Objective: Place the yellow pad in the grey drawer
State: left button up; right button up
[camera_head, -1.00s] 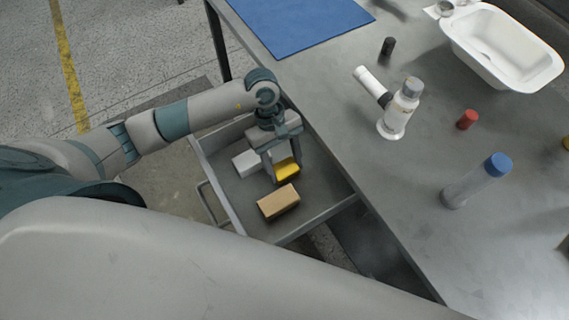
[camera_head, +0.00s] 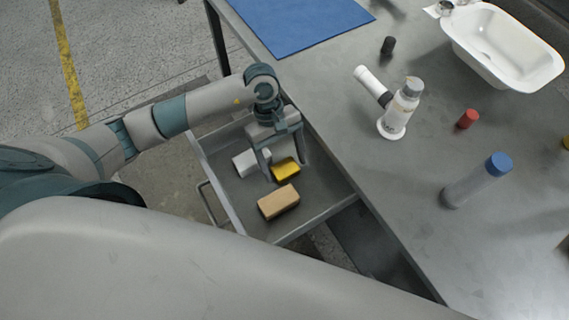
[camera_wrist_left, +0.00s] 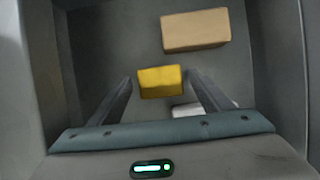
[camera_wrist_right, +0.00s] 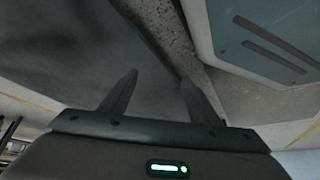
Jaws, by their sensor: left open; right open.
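The yellow pad (camera_head: 286,168) lies in the open grey drawer (camera_head: 318,213), between a white block and a tan block. It also shows in the left wrist view (camera_wrist_left: 160,82), between and beyond the fingers. My left gripper (camera_head: 287,171) is open over the drawer, its fingers apart on either side of the pad and not closed on it. My right gripper (camera_wrist_right: 158,85) is open and empty in its wrist view. It is not visible in the head view.
In the drawer are a tan block (camera_head: 278,202) and a white block (camera_head: 245,163). On the table stand a white bottle-like device (camera_head: 400,110), a blue-capped tube (camera_head: 475,180), a red cap (camera_head: 467,119), a black cylinder (camera_head: 388,45), a white tub (camera_head: 505,50) and a blue mat (camera_head: 295,22).

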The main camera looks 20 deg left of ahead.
pick_arm(q)
jog(key=b+v, duration=0.2)
jog(key=v, duration=0.9)
pick_arm(e)
jog(key=shift+s+d+f+g+h, duration=0.15)
jog(key=shift+s+d+f+g, duration=0.3)
jog(key=shift+d, duration=0.2)
jog(key=shift+s+d+f+g+h, duration=0.15)
jog(key=shift+s+d+f+g, duration=0.15)
jog(key=shift+s+d+g, duration=0.25)
